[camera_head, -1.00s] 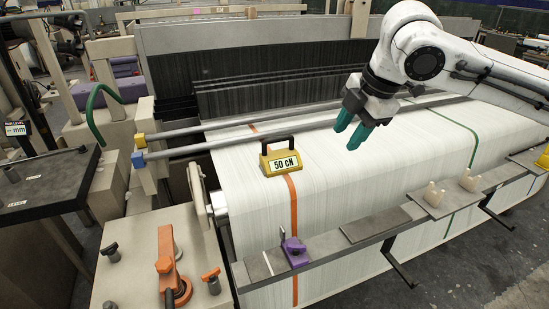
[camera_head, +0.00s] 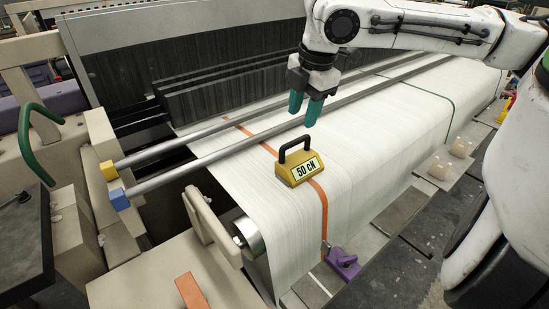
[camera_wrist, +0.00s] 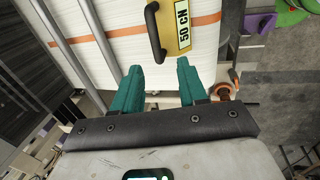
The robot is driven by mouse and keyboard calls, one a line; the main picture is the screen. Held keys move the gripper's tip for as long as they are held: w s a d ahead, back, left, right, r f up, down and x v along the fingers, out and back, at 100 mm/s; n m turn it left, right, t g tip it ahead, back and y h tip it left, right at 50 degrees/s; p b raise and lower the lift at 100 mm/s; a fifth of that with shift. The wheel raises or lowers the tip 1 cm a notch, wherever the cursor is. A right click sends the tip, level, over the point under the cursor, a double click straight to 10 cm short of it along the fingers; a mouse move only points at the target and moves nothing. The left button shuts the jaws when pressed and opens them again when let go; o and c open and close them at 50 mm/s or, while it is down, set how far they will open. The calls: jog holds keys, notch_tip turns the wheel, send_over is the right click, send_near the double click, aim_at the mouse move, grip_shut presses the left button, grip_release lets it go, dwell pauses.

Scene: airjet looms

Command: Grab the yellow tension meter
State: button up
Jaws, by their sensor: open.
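The yellow tension meter (camera_head: 298,170) has a black handle and a "50 cN" label. It sits on the white warp sheet (camera_head: 390,125), by an orange stripe (camera_head: 316,195). My gripper (camera_head: 306,108) is above the warp, behind the meter in the head view, with teal fingers apart and nothing between them. In the wrist view the meter (camera_wrist: 176,25) is at the top, beyond my open fingertips (camera_wrist: 161,72), with its handle on the left side. The meter is partly cut off by the top edge there.
Two metal rods (camera_head: 200,160) run across the warp behind the meter. A purple clamp (camera_head: 343,263) is on the front rail, with cream blocks (camera_head: 450,155) farther right. A beige lever plate (camera_head: 207,215) and roller end (camera_head: 248,238) stand at the left.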

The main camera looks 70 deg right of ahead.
aim_at(291, 142)
jog(key=f, duration=0.1)
jog(key=w+f, duration=0.1)
jog(key=f, duration=0.3)
jog(key=shift+w+d, duration=0.25)
jog(key=shift+w, duration=0.1)
jog(key=shift+w+d+f+p, duration=0.1)
jog(key=shift+w+f+p, duration=0.05)
jog(key=shift+f, duration=0.8)
jog(key=shift+w+d+f+p, duration=0.1)
jog(key=shift+w+f, duration=0.1)
jog(key=shift+f, duration=0.7)
jog(key=shift+w+d+f+p, duration=0.1)
jog(key=shift+w+f+p, duration=0.05)
jog(key=shift+f, duration=0.8)
grip_shut()
jog(key=shift+r, duration=0.1)
